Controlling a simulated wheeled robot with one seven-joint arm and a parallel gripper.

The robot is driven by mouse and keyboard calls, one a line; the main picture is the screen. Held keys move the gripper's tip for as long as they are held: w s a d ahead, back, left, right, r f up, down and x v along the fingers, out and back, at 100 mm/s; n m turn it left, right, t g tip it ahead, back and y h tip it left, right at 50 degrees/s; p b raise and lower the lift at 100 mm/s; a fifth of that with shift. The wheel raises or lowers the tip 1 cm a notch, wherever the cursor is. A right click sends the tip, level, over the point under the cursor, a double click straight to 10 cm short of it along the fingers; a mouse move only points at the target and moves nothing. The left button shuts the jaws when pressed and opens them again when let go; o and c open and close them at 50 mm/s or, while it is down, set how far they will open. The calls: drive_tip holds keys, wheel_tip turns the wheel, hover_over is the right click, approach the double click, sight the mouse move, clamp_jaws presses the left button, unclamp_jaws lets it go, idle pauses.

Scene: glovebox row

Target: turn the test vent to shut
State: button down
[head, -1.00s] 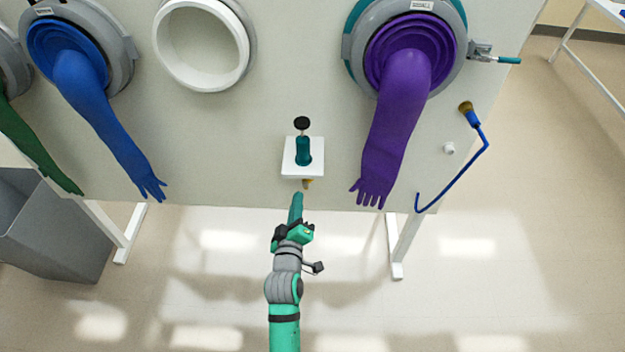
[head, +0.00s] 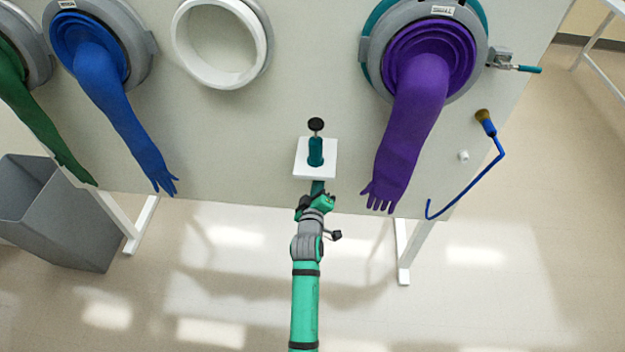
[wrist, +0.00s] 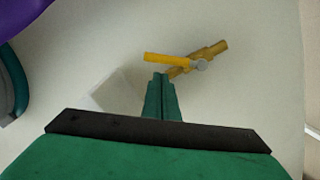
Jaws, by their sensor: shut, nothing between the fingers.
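In the wrist view the test vent is a brass valve (wrist: 213,49) on the pale panel, with a yellow lever (wrist: 168,59) and a grey hub. The lever points left from the hub, at an angle to the brass body. My gripper (wrist: 160,78) is shut and empty, its green fingertips just below the lever. I cannot tell whether they touch it. In the head view my gripper (head: 317,187) is just under the white bracket (head: 302,160), and the vent is hidden there.
A teal plunger-like piece with a black knob (head: 316,125) stands on the bracket. A purple glove (head: 408,135) hangs close on the right, a blue glove (head: 120,120) farther left. A brush on a blue bent handle (head: 497,150) is at the right. The floor below the panel is open.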

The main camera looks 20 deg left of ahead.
drive_tip(key=shift+s+d+f, duration=0.1)
drive_tip(key=shift+d+f, duration=0.15)
drive_tip(key=shift+f, duration=0.05)
drive_tip(key=shift+d, duration=0.2)
